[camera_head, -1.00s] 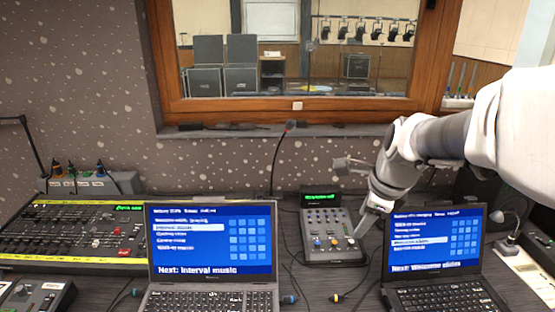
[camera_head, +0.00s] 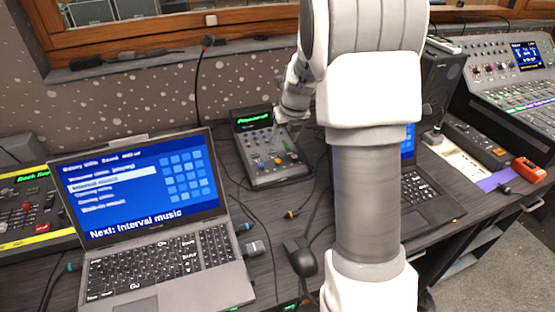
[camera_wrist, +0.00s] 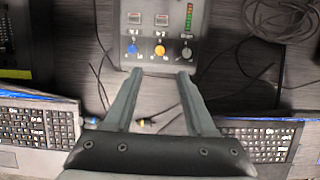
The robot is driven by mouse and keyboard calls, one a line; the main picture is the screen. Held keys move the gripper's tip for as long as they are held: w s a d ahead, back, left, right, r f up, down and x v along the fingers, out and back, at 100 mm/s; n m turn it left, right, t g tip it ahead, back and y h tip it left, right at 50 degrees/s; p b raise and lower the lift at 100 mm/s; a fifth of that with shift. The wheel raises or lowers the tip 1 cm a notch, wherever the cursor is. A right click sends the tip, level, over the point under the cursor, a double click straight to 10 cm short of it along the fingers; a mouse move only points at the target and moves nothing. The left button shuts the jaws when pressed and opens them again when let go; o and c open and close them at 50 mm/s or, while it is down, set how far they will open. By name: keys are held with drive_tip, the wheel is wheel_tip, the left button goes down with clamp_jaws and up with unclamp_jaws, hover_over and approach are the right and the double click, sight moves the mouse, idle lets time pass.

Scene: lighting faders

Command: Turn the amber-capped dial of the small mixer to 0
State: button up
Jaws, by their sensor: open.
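The small mixer (camera_head: 262,176) is a dark box with a green-lit display, standing between two laptops. In the wrist view it fills the top middle (camera_wrist: 123,20). My gripper (camera_wrist: 160,73) is open and empty. Its fingertips straddle the line of the amber dial and appear just short of it in the picture; the height gap is unclear. I cannot read the dial's setting. In the head view my arm hides part of the mixer's surroundings.
A laptop (camera_head: 140,195) stands left of the mixer and another (camera_head: 430,190) to the right, partly behind my arm. Cables and a black mouse-like object (camera_head: 300,256) lie in front. A larger console (camera_head: 515,85) stands at the far right, a wooden window frame behind.

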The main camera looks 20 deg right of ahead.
sight(278, 160)
drive_tip(key=b+x, duration=0.2)
drive_tip(key=x, duration=1)
drive_tip(key=shift+w+f, duration=0.15)
clamp_jaws()
